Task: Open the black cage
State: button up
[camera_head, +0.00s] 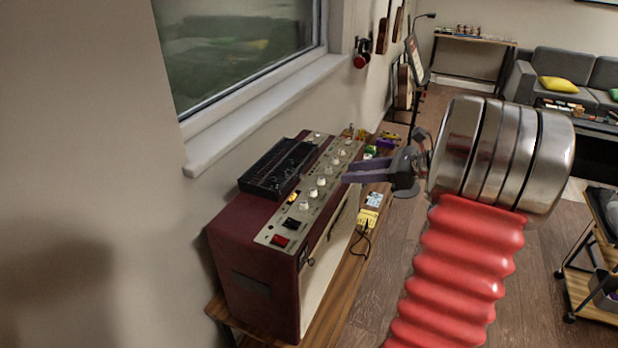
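A flat black box (278,168) lies on top of a dark red amplifier, at its back edge by the wall. It is the only thing here that could be the black cage. Its top looks ridged or slotted, and I cannot make out a door or latch. My gripper (353,169) is to the right of the box, over the amplifier's right side, and apart from the box. Its two purple-grey fingers point left and look parted, with nothing between them.
The dark red amplifier (240,270) has a panel of white knobs and switches between the box and my gripper. It stands on a narrow wooden bench (326,310). A yellow pedal (367,217) with a cable lies beside it. A window sill (262,115) juts out behind.

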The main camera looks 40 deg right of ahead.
aim_at(304, 177)
jog(key=shift+w+a, duration=0.1)
jog(key=shift+a, duration=0.05)
jog(key=x, duration=1.3)
jog(key=shift+w+a+f, duration=0.15)
jog(key=shift+a+f, duration=0.05)
jog(key=shift+f, duration=0.05)
jog(key=shift+c, duration=0.3)
grip_shut()
